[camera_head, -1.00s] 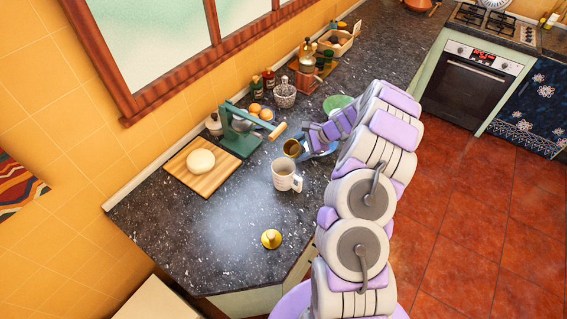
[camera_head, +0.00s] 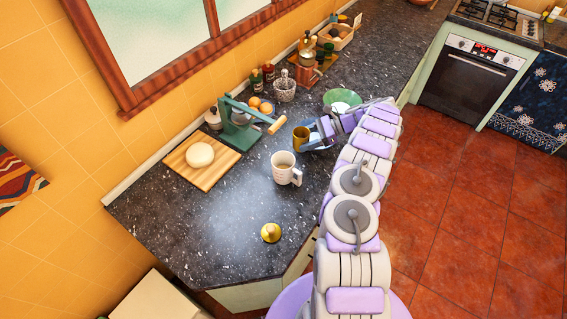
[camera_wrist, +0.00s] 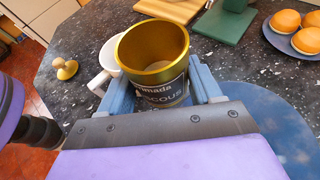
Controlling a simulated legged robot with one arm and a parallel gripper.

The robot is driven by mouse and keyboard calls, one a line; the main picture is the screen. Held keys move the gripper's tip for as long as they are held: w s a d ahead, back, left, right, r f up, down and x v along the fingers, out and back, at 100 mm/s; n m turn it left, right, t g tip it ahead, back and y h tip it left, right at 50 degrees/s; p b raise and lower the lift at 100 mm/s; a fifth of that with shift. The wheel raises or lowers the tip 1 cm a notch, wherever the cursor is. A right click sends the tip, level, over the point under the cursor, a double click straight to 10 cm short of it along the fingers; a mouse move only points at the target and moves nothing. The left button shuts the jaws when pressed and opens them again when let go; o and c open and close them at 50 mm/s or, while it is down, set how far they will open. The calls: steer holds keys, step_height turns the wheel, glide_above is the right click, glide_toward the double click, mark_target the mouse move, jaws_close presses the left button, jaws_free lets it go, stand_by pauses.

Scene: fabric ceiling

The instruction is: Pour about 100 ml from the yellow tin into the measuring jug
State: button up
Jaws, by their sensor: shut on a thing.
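The yellow tin (camera_head: 301,138) is between the fingers of my gripper (camera_head: 312,138), which is shut on it. In the wrist view the tin (camera_wrist: 153,45) is open-topped with a gold inside and a dark label, and stands roughly upright between the blue fingers of my gripper (camera_wrist: 172,92). Pale contents show low inside it. The white measuring jug (camera_head: 283,170) stands on the counter just left and in front of the tin, its handle to the right. In the wrist view the jug (camera_wrist: 106,62) is partly hidden behind the tin.
A yellow lid with a knob (camera_head: 271,233) lies on the dark counter (camera_head: 220,225). A board with dough (camera_head: 181,165) and a green press (camera_head: 238,128) stand left of the jug. A green bowl (camera_head: 343,97) is behind my gripper. The front counter is mostly clear.

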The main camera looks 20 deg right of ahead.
mark_target(306, 132)
steer(key=shift+d+f, duration=0.1)
steer(key=shift+f, duration=0.35)
steer(key=shift+w+r+p, duration=0.1)
steer(key=shift+r+p, duration=0.1)
steer(key=shift+p, duration=0.2)
steer(key=shift+r, duration=1.95)
steer(key=shift+r, duration=0.1)
